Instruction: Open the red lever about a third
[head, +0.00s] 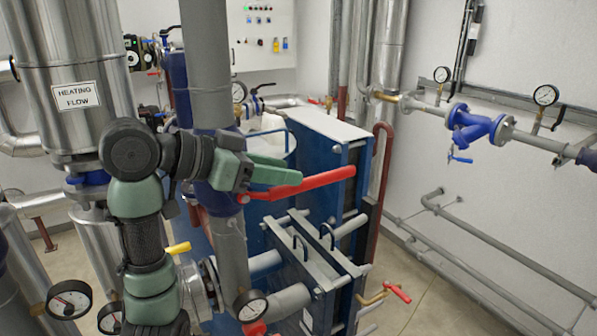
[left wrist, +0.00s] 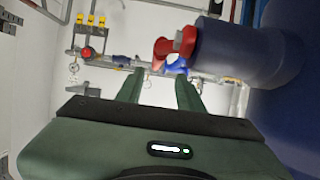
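The red lever (head: 310,184) sits on a valve of the dark blue and grey vertical pipe (head: 207,80). Its handle points right and slightly up in the head view. My left gripper (head: 284,172) is just above and behind the lever's inner half in that view. In the left wrist view its two green fingers (left wrist: 160,82) are apart with nothing between them. Red lever metal (left wrist: 177,45) shows there beyond and above the fingertips, beside the blue pipe body (left wrist: 250,55). I cannot tell whether a finger touches the lever. My right gripper is not in view.
A blue plate exchanger (head: 325,130) stands right behind the lever. A silver pipe labelled "HEATING FLOW" (head: 75,95) is at left. Dial gauges (head: 70,299) sit low in front. Another red lever (head: 397,293) is low right. Open floor (head: 440,300) lies at right.

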